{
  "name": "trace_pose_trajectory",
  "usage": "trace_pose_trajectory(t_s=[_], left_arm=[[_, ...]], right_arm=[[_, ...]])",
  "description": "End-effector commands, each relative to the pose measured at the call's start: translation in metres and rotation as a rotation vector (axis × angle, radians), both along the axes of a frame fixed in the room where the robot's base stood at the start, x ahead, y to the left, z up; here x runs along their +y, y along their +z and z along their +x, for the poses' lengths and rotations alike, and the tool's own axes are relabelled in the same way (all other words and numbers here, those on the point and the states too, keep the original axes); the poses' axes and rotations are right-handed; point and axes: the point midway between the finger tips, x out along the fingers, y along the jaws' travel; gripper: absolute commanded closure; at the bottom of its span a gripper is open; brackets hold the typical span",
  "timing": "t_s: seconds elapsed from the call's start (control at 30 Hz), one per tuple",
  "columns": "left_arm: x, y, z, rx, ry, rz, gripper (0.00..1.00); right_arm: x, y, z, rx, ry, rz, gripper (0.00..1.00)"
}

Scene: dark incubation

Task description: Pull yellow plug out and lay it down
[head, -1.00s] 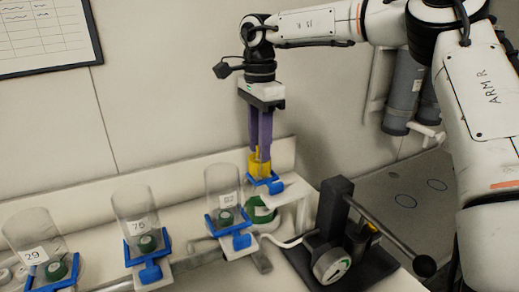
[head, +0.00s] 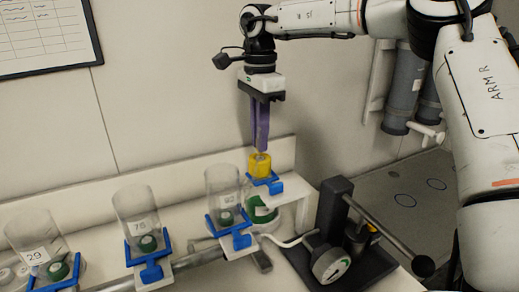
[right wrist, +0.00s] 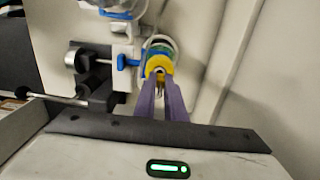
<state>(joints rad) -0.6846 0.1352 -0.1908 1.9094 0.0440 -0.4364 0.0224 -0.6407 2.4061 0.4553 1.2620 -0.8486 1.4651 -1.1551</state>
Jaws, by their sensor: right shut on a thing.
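The yellow plug (head: 260,167) is upright at the blue clamp (head: 270,183) on the right end of the rack. My right gripper (head: 261,149) points straight down over it, with its purple fingers close together at the plug's top. In the right wrist view the fingertips (right wrist: 159,76) meet on a small metallic part in the middle of the yellow plug (right wrist: 159,62). The gripper is shut on it. Whether the plug has lifted at all cannot be told. My left gripper is out of view.
Several clear jars with green-capped items stand in blue clamps left of the plug, the nearest being jar 92 (head: 222,186). A dark lever press with a gauge (head: 331,264) stands to the right. A green-banded container (head: 262,213) sits below the plug.

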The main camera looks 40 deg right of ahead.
Motion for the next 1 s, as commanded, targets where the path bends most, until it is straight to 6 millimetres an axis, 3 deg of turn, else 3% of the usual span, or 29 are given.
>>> trace_pose_trajectory(t_s=[1.0], left_arm=[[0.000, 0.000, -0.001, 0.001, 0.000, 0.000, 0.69]], right_arm=[[0.001, 0.040, 0.000, 0.000, 0.001, 0.000, 1.00]])
